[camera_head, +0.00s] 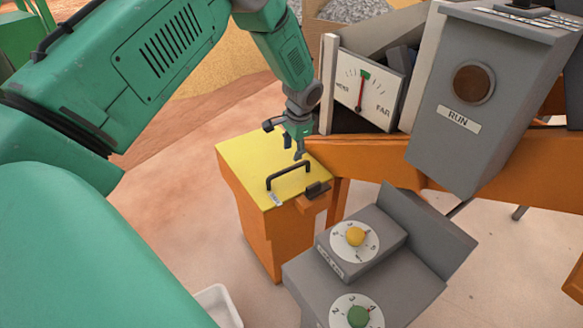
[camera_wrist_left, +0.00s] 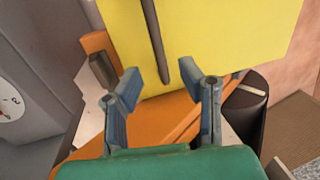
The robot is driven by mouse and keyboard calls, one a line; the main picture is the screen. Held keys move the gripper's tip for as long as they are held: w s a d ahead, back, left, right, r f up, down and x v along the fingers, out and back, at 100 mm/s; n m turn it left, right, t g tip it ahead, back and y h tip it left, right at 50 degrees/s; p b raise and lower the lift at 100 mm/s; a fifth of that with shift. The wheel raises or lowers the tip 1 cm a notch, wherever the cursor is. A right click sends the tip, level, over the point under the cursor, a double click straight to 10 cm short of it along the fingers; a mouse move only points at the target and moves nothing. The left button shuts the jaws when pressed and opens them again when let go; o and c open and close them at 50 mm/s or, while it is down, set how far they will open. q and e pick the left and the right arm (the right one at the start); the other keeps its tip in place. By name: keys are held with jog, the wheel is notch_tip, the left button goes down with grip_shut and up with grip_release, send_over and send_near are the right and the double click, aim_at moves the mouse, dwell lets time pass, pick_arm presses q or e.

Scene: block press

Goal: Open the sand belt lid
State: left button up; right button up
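The yellow lid (camera_head: 243,158) lies flat and closed on top of an orange box (camera_head: 262,232). A black bar handle (camera_head: 289,172) stands up from the lid. My left gripper (camera_head: 296,150) is just above and behind the handle, over the lid's far right part. In the left wrist view my left gripper (camera_wrist_left: 161,86) is open, its two fingers well apart. The dark handle (camera_wrist_left: 155,42) runs across the yellow lid (camera_wrist_left: 215,30) and its near end shows in line with the gap between the fingertips. I cannot tell whether they touch. My right gripper is not in view.
A grey box marked RUN (camera_head: 490,95) and a gauge (camera_head: 367,92) stand at the right and behind. A grey dial panel (camera_head: 385,262) is close in front of the orange box. A dark block (camera_head: 317,190) sits at the lid's right edge. Bare ground lies to the left.

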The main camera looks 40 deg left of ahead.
aim_at(291, 167)
pick_arm(q)
jog(key=f, duration=0.2)
jog(key=a+f+b, duration=0.1)
jog(key=f, duration=0.2)
jog(key=shift+w+a+f, duration=0.1)
jog(key=shift+a+f, duration=0.1)
jog(key=shift+f, duration=0.15)
jog(key=shift+w+d+f, duration=0.1)
jog(key=shift+f, duration=0.25)
jog(key=shift+d+f, duration=0.3)
jog(key=shift+f, duration=0.1)
jog(key=shift+a, duration=0.2)
jog(key=shift+a+f, duration=0.15)
jog(key=shift+c, duration=1.1)
jog(key=shift+a, duration=0.15)
grip_shut()
